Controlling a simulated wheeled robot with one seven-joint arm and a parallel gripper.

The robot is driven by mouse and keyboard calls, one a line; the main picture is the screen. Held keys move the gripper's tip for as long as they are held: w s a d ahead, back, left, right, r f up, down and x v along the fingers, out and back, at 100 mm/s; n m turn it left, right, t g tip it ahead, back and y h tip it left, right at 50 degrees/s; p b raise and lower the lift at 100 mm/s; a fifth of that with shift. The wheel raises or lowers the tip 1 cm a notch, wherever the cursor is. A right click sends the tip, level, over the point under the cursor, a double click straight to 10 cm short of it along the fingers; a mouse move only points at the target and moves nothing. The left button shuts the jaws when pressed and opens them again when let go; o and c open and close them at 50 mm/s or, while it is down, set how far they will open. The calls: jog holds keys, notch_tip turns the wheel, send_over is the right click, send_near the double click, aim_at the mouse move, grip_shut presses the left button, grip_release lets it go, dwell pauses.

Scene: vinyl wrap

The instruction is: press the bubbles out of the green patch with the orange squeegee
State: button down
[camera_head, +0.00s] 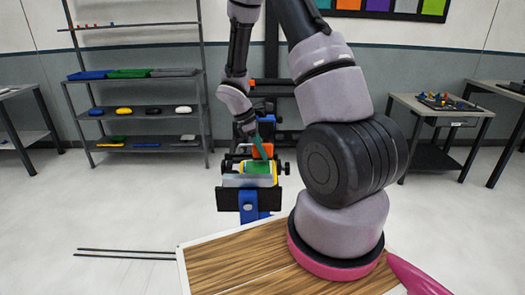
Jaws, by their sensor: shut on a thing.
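My gripper (250,132) is at the end of the arm in the middle of the view, shut on a slim teal tool (261,146). The tool slants down to the right, its lower end close to the green patch (257,167). I cannot tell whether it touches. An orange block (268,151) shows beside the tool's lower end; I cannot tell whether they are one squeegee. The patch lies on a yellow-edged piece in a holder with a black front plate (229,200) and a blue clamp (249,207). Bubbles are too small to make out.
A wooden-topped surface (222,262) with a pale edge lies in front, below the holder. A shelf rack (140,108) with trays and small items stands at the back left. Side tables (448,112) stand at the right. Open floor (120,205) lies to the left.

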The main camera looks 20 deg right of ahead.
aim_at(267, 169)
jog(key=shift+f, duration=0.65)
jog(key=shift+s+a, duration=0.2)
jog(key=shift+s, duration=0.3)
jog(key=shift+s+a, duration=0.2)
jog(key=shift+s, duration=0.3)
jog(key=shift+s, duration=0.15)
jog(key=shift+s+a, duration=0.2)
jog(key=shift+s, duration=0.25)
jog(key=shift+s+a, duration=0.2)
jog(key=shift+s, duration=0.25)
jog(key=shift+s+a, duration=0.25)
jog(key=shift+s, duration=0.25)
jog(key=shift+s+a, duration=0.2)
jog(key=shift+s, duration=0.3)
jog(key=shift+s+a, duration=0.2)
jog(key=shift+s, duration=0.3)
jog(key=shift+s+a, duration=0.2)
jog(key=shift+s, duration=0.3)
